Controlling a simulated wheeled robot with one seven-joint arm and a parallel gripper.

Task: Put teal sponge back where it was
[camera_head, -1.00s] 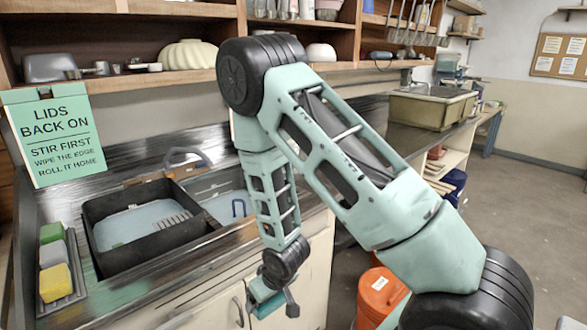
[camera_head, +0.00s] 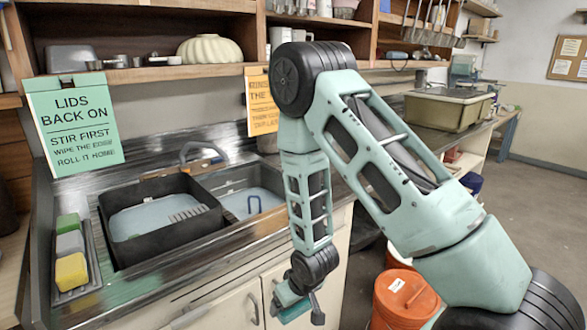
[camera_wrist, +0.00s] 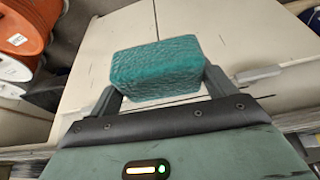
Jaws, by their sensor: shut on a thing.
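The teal sponge (camera_wrist: 156,68) is between the fingers of my gripper (camera_wrist: 160,88) in the wrist view. My gripper is shut on it. In the head view, my gripper (camera_head: 300,304) hangs low in front of the cabinet doors, and part of the teal sponge (camera_head: 292,311) shows at its end. A rack (camera_head: 91,268) at the left of the counter holds a green sponge (camera_head: 68,226), a grey sponge (camera_head: 70,244) and a yellow sponge (camera_head: 71,271) in a row. My gripper is to the right of the rack and below the counter edge.
A black basin (camera_head: 165,240) and a sink (camera_head: 252,200) lie right of the rack. A green sign (camera_head: 74,124) and an orange sign (camera_head: 262,103) stand behind. Orange buckets (camera_head: 403,300) stand on the floor right of my gripper. Open floor lies farther right.

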